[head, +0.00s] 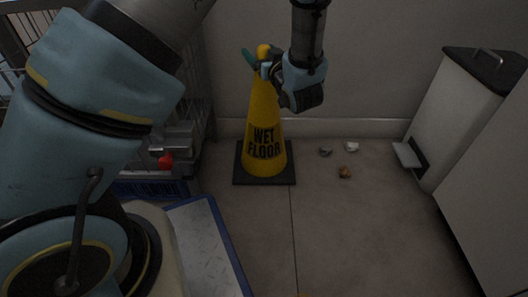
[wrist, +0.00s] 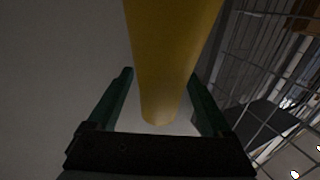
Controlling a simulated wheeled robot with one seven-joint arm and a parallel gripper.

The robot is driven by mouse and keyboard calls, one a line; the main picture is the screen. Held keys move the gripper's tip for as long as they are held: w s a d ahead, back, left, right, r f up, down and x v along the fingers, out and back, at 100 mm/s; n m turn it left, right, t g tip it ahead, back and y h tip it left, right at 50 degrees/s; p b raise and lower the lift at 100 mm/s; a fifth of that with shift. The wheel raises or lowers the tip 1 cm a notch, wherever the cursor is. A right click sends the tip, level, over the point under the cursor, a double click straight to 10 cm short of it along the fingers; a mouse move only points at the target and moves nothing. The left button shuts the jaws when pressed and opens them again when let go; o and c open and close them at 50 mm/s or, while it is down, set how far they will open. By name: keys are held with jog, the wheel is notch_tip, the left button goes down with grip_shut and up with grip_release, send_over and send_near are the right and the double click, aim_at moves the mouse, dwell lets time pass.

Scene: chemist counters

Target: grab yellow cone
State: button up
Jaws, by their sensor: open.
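The yellow cone (head: 264,120) stands upright on its black square base on the floor, with "WET FLOOR" printed on its front. My gripper (head: 255,58) is at the cone's rounded top in the head view. In the wrist view the cone (wrist: 168,50) runs down between the two green fingers of my gripper (wrist: 160,90). The fingers are open, one on each side of the cone, with a visible gap at the left finger. The right finger is very close to the cone; I cannot tell whether it touches.
A wire cage cart (head: 205,75) stands left of the cone. A blue-edged board (head: 205,240) lies in front of it. Small crumpled bits (head: 345,172) lie on the floor to the right. A pedal bin (head: 455,110) stands at the right.

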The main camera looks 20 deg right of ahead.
jog(key=shift+w, duration=0.35)
grip_shut()
dwell(0.4)
dwell(0.7)
jog(key=shift+r, duration=0.1)
